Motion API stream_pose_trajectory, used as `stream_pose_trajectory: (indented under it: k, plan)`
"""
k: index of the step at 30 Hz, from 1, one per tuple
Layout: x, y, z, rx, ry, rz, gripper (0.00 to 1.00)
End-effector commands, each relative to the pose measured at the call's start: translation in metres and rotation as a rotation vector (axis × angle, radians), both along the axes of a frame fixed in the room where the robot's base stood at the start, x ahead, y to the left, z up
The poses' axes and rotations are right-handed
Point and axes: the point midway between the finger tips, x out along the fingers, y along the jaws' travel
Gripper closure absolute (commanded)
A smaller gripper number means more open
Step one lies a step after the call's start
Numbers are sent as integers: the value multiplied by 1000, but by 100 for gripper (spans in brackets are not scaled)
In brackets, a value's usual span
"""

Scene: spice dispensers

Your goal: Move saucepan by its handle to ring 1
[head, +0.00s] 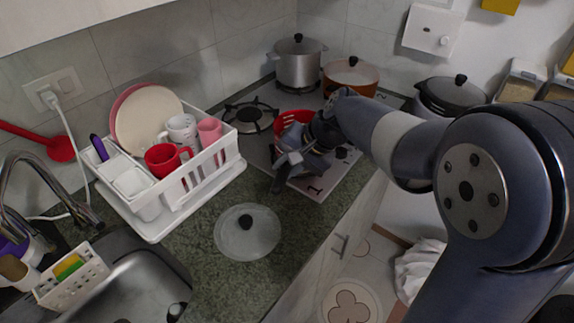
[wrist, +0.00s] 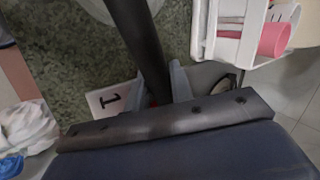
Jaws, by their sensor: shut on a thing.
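The red saucepan (head: 291,117) is at the hob in the head view, mostly hidden behind my gripper and wrist. Its dark handle (head: 278,181) points toward the counter front. My gripper (head: 288,160) is shut on the handle; in the wrist view the handle (wrist: 140,40) runs between my two fingers (wrist: 155,87). I cannot tell whether the saucepan rests on the hob.
A white dish rack (head: 170,200) with plates and mugs stands left of the hob. A glass lid (head: 247,240) lies on the counter in front. A free burner (head: 250,116) is at the hob's left. A steel pot (head: 298,66) and an orange pot (head: 351,77) stand behind.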

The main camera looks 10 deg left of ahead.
Motion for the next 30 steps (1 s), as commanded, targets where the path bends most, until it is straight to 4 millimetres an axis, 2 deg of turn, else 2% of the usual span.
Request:
stream_pose_trajectory:
  k: [1, 2, 9, 16, 20, 30]
  plan:
    - [1, 0, 2, 1, -5, 0, 100]
    - [0, 0, 0, -1, 2, 0, 76]
    - [0, 0, 0, -1, 2, 0, 56]
    - [0, 0, 1, 0, 1, 0, 56]
    - [-1, -5, 9, 1, -1, -1, 56]
    - [-9, -42, 65, 1, -3, -3, 56]
